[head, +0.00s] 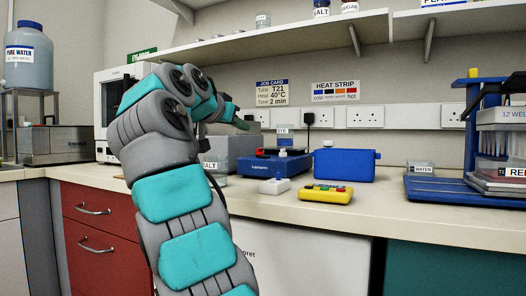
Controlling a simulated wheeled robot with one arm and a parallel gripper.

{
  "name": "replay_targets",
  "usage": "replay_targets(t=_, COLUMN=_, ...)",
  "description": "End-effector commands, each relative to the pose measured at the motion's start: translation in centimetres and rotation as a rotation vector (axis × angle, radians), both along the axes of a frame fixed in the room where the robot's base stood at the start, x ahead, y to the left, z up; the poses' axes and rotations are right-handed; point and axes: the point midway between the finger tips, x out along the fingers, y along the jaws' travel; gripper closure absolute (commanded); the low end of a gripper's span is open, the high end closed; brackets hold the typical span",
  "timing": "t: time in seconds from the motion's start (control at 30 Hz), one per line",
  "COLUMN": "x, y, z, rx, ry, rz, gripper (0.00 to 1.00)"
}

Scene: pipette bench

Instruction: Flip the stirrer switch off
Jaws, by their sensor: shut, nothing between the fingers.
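A low blue device (270,166) with a lettered front sits on the bench right of my arm and looks like the stirrer. A labelled container (284,139) stands on or just behind it. A small white box (273,186) with a raised knob lies in front of it. I cannot tell which part is the stirrer switch or how it is set. My gripper (241,123) is shut and empty, raised above and left of the blue device, apart from it. It is small and partly hidden by my arm.
A blue box (346,164) and a yellow keypad device (326,194) stand to the right. A blue rack (473,130) stands far right. The shelf (290,37) overhangs the back. The front bench strip is clear.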

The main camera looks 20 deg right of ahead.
Motion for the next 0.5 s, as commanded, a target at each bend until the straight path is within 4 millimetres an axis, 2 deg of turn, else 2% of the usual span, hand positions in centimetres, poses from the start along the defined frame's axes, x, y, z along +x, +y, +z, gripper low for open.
replay_targets(t=0.5, x=0.47, y=-0.51, z=-0.15, rx=-0.001, ry=0.001, rz=0.000, gripper=1.00)
